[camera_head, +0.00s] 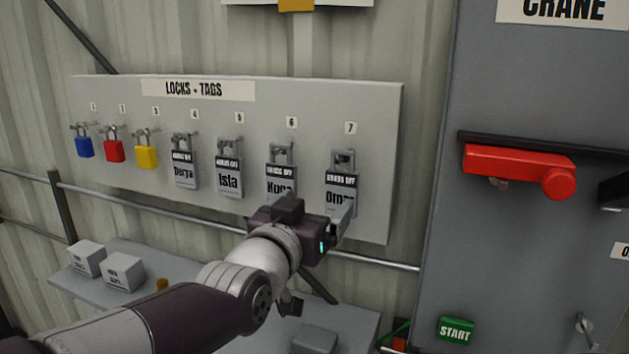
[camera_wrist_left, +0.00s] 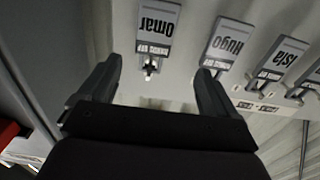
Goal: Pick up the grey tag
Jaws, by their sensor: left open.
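Several grey tags with names hang on the white "LOCKS + TAGS" board (camera_head: 95,98). They are the Derya tag (camera_head: 184,170), the Isla tag (camera_head: 230,181), the Hugo tag (camera_head: 281,178) and the Omar tag (camera_head: 341,187) under number 7. My left gripper (camera_wrist_left: 158,78) is open in front of the board's right end, near the Omar tag. In the wrist view, lettering appears upside down; the Omar tag (camera_wrist_left: 157,28) lies beyond the fingertips, roughly between them, with its hook below. The Hugo tag (camera_wrist_left: 231,45) is just right of the right finger. No contact shows.
Blue (camera_head: 84,147), red (camera_head: 113,151) and yellow (camera_head: 146,156) padlocks hang at the board's left. A shelf (camera_head: 190,268) below holds white boxes (camera_head: 123,272). A grey crane cabinet (camera_head: 450,230) with a red handle (camera_head: 515,168) stands at right.

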